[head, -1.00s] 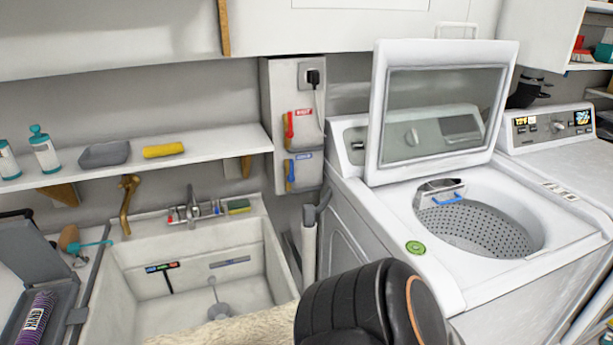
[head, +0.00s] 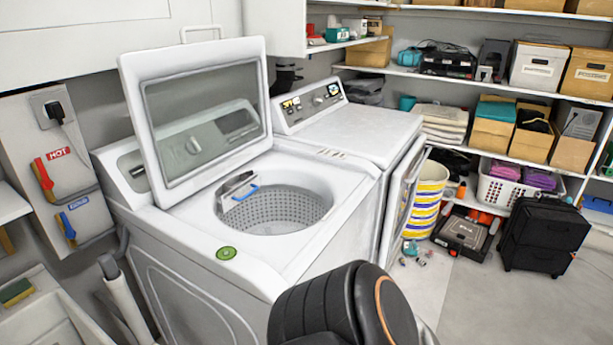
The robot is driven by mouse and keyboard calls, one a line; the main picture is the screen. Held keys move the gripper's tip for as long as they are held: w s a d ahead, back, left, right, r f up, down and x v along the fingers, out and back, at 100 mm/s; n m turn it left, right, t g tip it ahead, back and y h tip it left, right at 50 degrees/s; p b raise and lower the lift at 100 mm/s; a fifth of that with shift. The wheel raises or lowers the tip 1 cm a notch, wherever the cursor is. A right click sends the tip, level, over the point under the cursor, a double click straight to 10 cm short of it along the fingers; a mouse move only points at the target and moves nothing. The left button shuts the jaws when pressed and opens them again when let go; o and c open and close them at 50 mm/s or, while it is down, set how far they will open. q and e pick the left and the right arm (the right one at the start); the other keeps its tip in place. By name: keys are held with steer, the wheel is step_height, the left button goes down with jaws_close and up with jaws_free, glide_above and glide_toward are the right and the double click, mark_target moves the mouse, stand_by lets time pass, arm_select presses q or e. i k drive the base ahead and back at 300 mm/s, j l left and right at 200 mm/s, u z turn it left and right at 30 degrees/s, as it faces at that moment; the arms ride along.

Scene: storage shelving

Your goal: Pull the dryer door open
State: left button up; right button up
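The dryer (head: 345,130) is the white machine with a lit control panel, to the right of the open-lidded washer (head: 215,235). Its door (head: 404,195) is on the front face, seen nearly edge-on at a steep angle. The door seems to stand slightly out from the body, but I cannot tell how far it is open. Neither gripper is in view. A dark rounded part of my own body with an orange ring fills the bottom middle and hides some of the floor in front of the machines.
A yellow-and-white striped basket (head: 426,200), a dark toolbox (head: 466,235) and small items stand near the dryer's front. A black suitcase-like case (head: 543,238) is further right. Shelves with boxes line the back wall. The floor (head: 500,305) at lower right is clear.

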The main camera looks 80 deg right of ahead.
mark_target(404, 185)
steer(key=z, duration=3.25)
steer(key=i+u, duration=0.1)
steer(key=u, duration=0.25)
steer(key=i+l+u, duration=0.1)
steer(key=u, duration=0.25)
steer(key=i+l+u, duration=0.1)
steer(key=u, duration=0.25)
steer(key=i+l+u, duration=0.15)
steer(key=l, duration=0.15)
steer(key=l+u, duration=0.2)
steer(key=i+l+u, duration=0.15)
steer(key=l, duration=0.3)
steer(key=i+l+u, duration=0.1)
steer(key=l, duration=0.35)
steer(key=l+u, duration=0.15)
steer(key=l, duration=0.3)
steer(key=i+l, duration=0.1)
steer(key=l, duration=0.35)
steer(key=i+l, duration=0.1)
steer(key=l, duration=0.85)
steer(key=i+l, duration=0.15)
steer(key=l, duration=0.3)
steer(key=i+u, duration=0.05)
